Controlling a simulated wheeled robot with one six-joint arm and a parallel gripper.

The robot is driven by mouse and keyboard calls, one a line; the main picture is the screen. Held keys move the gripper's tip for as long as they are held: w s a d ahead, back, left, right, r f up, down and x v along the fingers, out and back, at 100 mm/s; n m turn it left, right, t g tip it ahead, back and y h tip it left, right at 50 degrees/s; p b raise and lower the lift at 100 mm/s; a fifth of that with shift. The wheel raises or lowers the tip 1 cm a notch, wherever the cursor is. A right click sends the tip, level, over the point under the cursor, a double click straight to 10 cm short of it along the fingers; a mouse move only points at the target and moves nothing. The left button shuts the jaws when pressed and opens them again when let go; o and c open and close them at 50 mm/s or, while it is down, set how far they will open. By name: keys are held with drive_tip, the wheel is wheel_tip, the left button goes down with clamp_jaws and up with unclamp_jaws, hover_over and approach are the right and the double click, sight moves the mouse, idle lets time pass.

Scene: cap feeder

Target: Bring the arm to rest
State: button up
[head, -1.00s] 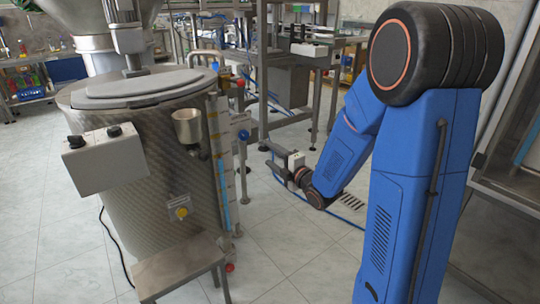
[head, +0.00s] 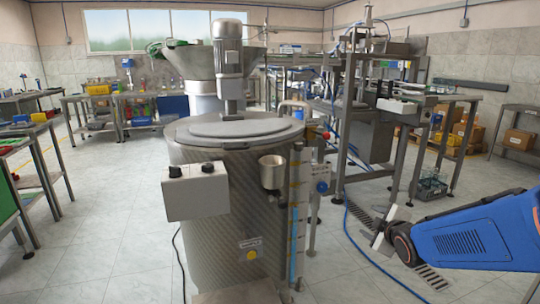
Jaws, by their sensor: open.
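My arm is blue with dark joints and reaches in from the right edge in the head view. My gripper (head: 378,238) is at its far end, small and grey, low over the floor and to the right of the steel vat (head: 225,225). It looks empty and apart from the vat. The finger detail is small. The upper part of my arm is outside the picture.
A control box (head: 196,191) and a metal cup (head: 272,172) are on the vat. A steel machine frame (head: 417,150) stands behind my gripper. A blue hose (head: 365,255) and floor grates (head: 432,276) lie nearby. Open tiled floor (head: 100,240) is at left.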

drive_tip(key=s+a+m+g, duration=0.1)
drive_tip(key=s+m+g, duration=0.3)
drive_tip(key=s, duration=1.1)
drive_tip(key=s+a+m+g, duration=0.1)
drive_tip(key=s+m+g, duration=0.3)
drive_tip(key=s, duration=1.2)
drive_tip(key=m, duration=0.4)
drive_tip(key=shift+a, duration=0.4)
